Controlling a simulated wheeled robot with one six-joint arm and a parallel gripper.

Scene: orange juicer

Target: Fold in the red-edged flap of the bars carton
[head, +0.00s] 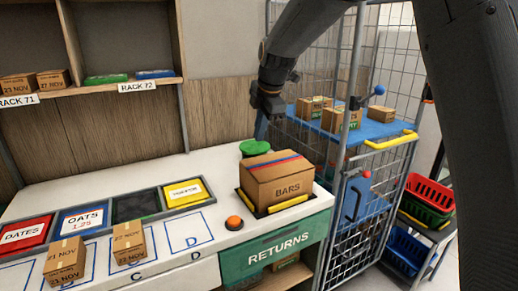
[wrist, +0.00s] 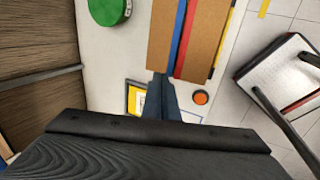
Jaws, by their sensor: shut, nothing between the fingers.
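The bars carton (head: 278,187) sits on a black-and-yellow framed spot on the white counter. Its top looks flat, with a red stripe and a blue stripe side by side across it. In the wrist view the red-edged flap (wrist: 205,40) is right of the blue-edged flap (wrist: 162,35), and their coloured edges run close together. My gripper (head: 261,130) points down, behind and left of the carton in the head view. In the wrist view its shut fingers (wrist: 161,80) reach the carton's near end by the stripes; contact cannot be told.
A green round object (head: 254,148) stands behind the carton. An orange button (head: 234,222) is in front left. Two small boxes (head: 128,242) and coloured bins (head: 82,218) lie left. A wire cage (head: 340,150) with a blue shelf stands right, close to my arm.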

